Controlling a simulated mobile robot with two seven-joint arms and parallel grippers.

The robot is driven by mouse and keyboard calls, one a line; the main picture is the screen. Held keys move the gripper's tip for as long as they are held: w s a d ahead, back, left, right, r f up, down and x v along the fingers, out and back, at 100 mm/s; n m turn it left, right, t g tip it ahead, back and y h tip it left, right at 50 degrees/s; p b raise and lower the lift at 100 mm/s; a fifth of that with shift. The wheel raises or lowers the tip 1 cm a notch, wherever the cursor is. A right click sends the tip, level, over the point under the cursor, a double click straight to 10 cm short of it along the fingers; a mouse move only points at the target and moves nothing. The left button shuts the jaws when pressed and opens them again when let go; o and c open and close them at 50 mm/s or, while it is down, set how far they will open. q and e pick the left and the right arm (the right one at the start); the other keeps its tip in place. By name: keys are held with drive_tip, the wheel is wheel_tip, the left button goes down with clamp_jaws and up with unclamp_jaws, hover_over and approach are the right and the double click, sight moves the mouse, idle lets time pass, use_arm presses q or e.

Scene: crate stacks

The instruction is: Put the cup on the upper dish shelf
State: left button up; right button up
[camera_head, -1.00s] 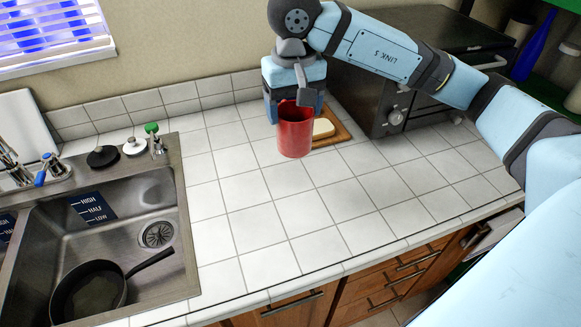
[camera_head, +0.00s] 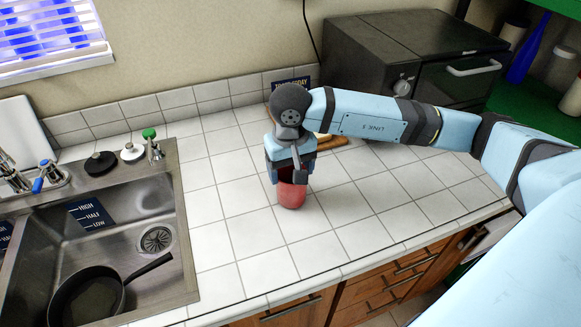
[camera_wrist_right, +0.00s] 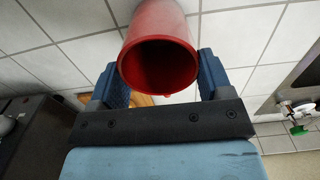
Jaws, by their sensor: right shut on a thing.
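The red cup (camera_head: 292,195) is over the tiled counter, right of the sink, its upper part hidden by my right gripper (camera_head: 289,178). In the right wrist view the cup (camera_wrist_right: 160,25) sits between the two blue fingers of the right gripper (camera_wrist_right: 160,78), its open mouth facing the camera. The gripper is shut on the cup. I cannot tell whether the cup's base touches the tiles. Green shelving (camera_head: 535,105) stands at the far right; which level is the upper dish shelf is not clear. My left gripper is not in view.
A metal sink (camera_head: 130,200) with a black pan (camera_head: 85,296) is at left. A dark oven (camera_head: 375,60) stands at the back right. A wooden board (camera_head: 333,143) lies behind my right arm. A blue bottle (camera_head: 526,52) is on the shelving. The front counter tiles are clear.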

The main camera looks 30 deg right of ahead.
drive_tip(key=shift+f+b, duration=0.25)
drive_tip(key=shift+b, duration=0.15)
drive_tip(key=o, duration=1.4)
drive_tip(key=shift+r, duration=0.15)
drive_tip(key=shift+c, duration=0.2)
